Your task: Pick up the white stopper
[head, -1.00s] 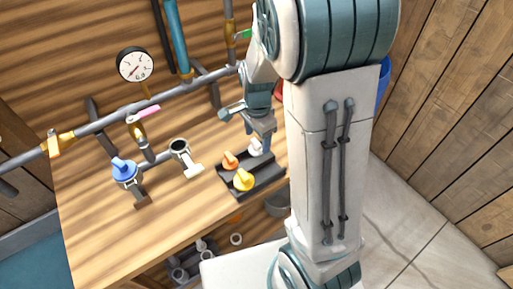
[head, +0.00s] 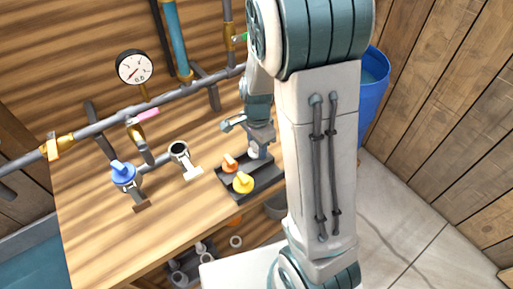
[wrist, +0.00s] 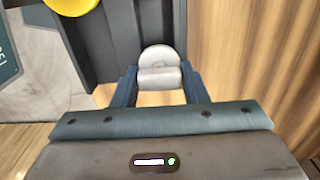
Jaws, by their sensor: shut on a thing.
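The white stopper (wrist: 160,58) is at the edge of the dark tray (wrist: 115,45) in the wrist view, with its handle between my two fingers. My gripper (wrist: 159,80) is shut on it. In the head view, my gripper (head: 260,148) points down at the tray's far right corner and mostly hides the white stopper (head: 254,155). An orange stopper (head: 230,162) and a yellow stopper (head: 243,182) stand on the tray beside it. I cannot tell whether the white stopper is clear of the tray.
The wooden bench (head: 150,235) has bare room in front and left of the tray. A pipe (head: 180,92) with a gauge (head: 134,67) runs along the back. An open pipe end (head: 178,149) and a blue-handled valve (head: 124,174) stand left. A blue bin (head: 374,85) is right.

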